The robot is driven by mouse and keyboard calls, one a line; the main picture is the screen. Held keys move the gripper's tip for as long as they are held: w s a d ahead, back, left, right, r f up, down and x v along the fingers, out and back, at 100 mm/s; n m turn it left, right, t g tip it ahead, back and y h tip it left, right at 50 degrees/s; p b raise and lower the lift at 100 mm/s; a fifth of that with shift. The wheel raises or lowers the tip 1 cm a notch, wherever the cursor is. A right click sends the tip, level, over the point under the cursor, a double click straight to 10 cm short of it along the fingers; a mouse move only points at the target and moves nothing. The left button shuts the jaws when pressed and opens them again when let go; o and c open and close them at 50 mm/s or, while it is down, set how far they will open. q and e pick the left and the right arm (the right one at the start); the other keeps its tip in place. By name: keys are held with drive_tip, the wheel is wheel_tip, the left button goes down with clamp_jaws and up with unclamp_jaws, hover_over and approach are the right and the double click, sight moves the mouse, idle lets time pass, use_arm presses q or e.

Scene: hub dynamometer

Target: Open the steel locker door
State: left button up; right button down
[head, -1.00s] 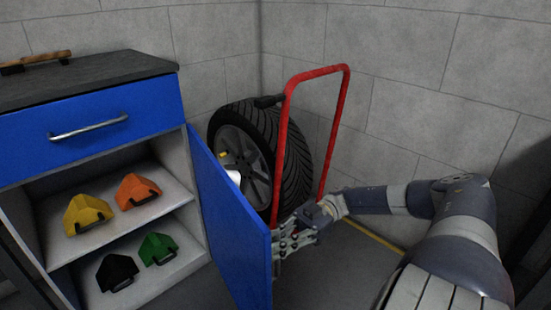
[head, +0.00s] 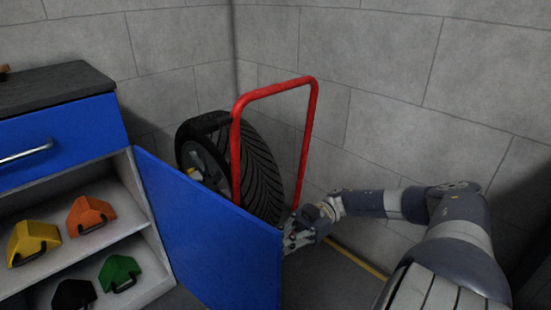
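The blue locker door (head: 212,240) stands swung open on the right side of the cabinet, and the shelves inside show. My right gripper (head: 292,238) is at the door's free edge on the right. Its fingers are partly hidden by the door, so I cannot tell whether they grip it. My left gripper is not in view.
The cabinet holds a yellow case (head: 33,241), an orange case (head: 90,215), a green case (head: 119,272) and a black case (head: 74,295). A blue drawer (head: 60,145) is shut above. A tyre (head: 250,165) on a red-handled cart (head: 313,130) stands behind the door.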

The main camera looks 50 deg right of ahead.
drive_tip(key=shift+s+d, duration=0.1)
idle(0.3)
drive_tip(key=c, duration=1.7)
unclamp_jaws()
drive_tip(key=shift+s, duration=0.1)
drive_tip(key=shift+o, duration=0.2)
drive_tip(key=shift+d, duration=0.1)
drive_tip(key=shift+d, duration=0.25)
drive_tip(key=s+d, duration=0.1)
drive_tip(key=d, duration=0.5)
drive_tip(key=shift+d, duration=0.4)
